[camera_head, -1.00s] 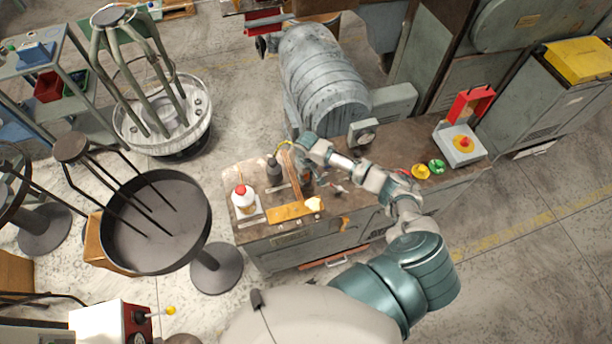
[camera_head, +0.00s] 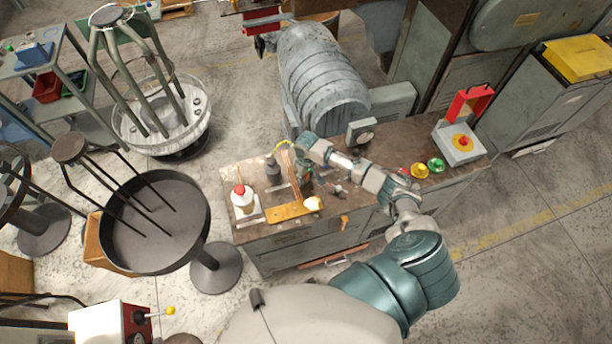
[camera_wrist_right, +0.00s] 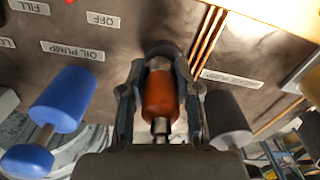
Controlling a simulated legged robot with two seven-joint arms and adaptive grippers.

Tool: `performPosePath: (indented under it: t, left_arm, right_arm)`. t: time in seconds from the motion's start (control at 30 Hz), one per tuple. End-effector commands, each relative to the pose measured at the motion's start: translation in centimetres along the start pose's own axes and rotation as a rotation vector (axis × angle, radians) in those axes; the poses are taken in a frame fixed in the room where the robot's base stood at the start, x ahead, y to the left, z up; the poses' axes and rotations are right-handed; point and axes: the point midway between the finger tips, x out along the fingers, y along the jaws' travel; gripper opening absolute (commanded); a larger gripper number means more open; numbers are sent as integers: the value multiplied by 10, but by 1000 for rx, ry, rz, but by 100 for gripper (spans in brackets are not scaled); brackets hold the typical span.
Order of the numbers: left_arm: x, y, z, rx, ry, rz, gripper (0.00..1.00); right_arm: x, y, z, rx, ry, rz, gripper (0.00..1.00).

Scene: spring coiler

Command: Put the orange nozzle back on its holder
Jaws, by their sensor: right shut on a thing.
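The orange nozzle (camera_wrist_right: 160,95) is between the two fingers of my right gripper (camera_wrist_right: 160,88) in the right wrist view. The fingers are shut on it, one on each side. A dark rounded piece (camera_wrist_right: 165,50) is at the nozzle's upper end; I cannot tell whether it is the holder or whether the nozzle is seated in it. In the head view my right gripper (camera_head: 305,172) is low over the left part of the bench, and the nozzle is too small to make out there. My left gripper is not in view.
A blue nozzle (camera_wrist_right: 62,100) and a dark grey one (camera_wrist_right: 228,118) flank my gripper closely. A labelled panel (camera_wrist_right: 120,40) and copper pipes (camera_wrist_right: 208,38) lie beyond. On the bench are a white bottle with a red cap (camera_head: 241,195) and an orange-yellow plate (camera_head: 288,212).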

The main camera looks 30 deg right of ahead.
Motion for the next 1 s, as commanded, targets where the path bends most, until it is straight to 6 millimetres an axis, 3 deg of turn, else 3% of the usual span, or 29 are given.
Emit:
performPosePath:
  t: [0.63,0.67,0.77,1.0]
  left_arm:
    - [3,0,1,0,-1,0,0]
    - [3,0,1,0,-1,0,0]
    - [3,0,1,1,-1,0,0]
    - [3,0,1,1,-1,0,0]
  right_arm:
    - [9,2,0,2,-1,3,0]
    - [8,2,0,2,-1,3,37]
    - [8,2,0,2,-1,3,61]
    - [8,1,0,1,-1,1,61]
